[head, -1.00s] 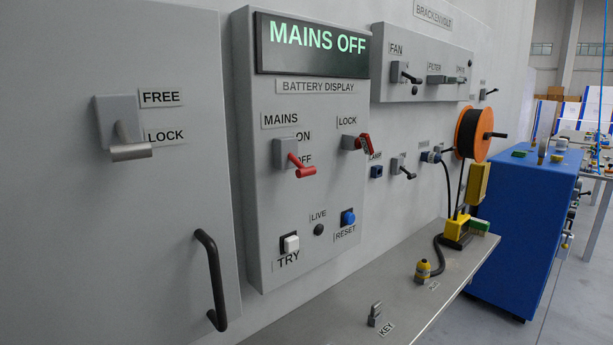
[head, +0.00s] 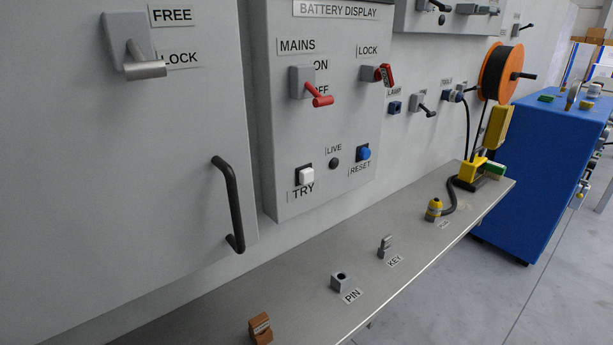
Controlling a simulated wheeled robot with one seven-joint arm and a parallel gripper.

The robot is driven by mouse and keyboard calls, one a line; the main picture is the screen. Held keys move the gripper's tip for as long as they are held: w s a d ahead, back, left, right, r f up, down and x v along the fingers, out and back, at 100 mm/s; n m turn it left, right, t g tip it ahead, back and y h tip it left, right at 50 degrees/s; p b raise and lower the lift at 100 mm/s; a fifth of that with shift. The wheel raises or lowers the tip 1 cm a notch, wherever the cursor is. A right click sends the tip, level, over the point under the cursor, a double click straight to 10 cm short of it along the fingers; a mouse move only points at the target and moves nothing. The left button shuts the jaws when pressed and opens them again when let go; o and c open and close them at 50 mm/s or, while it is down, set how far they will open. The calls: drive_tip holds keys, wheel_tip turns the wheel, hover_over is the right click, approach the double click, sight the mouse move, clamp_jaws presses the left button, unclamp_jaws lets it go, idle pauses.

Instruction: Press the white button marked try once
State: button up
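The white TRY button (head: 306,175) sits in a black square mount low on the grey battery display panel (head: 290,210), with the TRY label just below it. To its right are a dark round LIVE lamp (head: 334,163) and the blue RESET button (head: 364,153). Above it, the red MAINS handle (head: 318,97) points down toward OFF. My gripper is not in view.
A grey door with a black handle (head: 230,205) stands left of the panel. A metal shelf (head: 300,290) runs below, bearing a brown block (head: 260,328), a PIN holder (head: 341,281), a key (head: 385,246) and a yellow plug (head: 433,210). A blue cabinet (head: 545,165) stands right.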

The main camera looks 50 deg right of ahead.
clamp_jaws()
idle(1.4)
